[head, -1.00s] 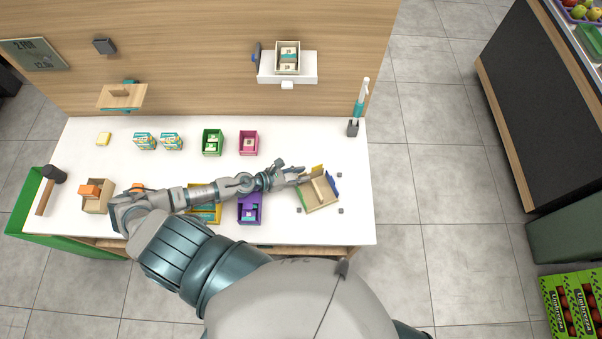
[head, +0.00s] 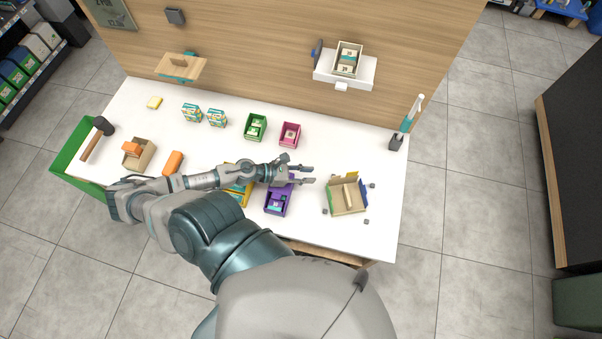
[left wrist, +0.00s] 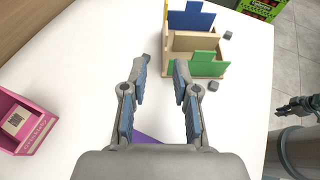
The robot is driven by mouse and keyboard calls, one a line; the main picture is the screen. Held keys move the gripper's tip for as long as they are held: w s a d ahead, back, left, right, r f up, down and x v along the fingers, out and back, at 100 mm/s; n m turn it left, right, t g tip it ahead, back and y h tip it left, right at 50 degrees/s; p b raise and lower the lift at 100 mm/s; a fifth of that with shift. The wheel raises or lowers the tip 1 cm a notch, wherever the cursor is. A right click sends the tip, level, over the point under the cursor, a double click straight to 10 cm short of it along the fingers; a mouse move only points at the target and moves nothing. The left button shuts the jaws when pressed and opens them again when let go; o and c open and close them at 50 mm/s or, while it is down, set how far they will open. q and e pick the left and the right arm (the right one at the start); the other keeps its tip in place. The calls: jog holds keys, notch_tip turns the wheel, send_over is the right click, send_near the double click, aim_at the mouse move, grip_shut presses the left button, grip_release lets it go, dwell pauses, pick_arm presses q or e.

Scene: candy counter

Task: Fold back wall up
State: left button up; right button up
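The wooden box with coloured panels (head: 347,197) stands on the right part of the white counter. In the left wrist view, its blue panel (left wrist: 190,20) is at the far side and its green panel (left wrist: 205,65) at the near side, with a bare wooden divider (left wrist: 195,42) between them. A thin yellow edge shows on its left side; I cannot tell that panel's angle. My left gripper (head: 310,175) is open and empty, left of the box with a gap. It also shows in the left wrist view (left wrist: 160,68). My right gripper (left wrist: 285,108) shows only at that view's right edge, its opening unclear.
Small grey blocks (head: 366,221) lie around the box. A purple bin (head: 278,203) is below my left gripper, and a pink bin (head: 289,135) and green bin (head: 255,127) are behind it. A pen holder (head: 396,142) stands at the back right.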

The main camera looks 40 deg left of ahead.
pick_arm(q)
jog(key=shift+v, duration=0.9)
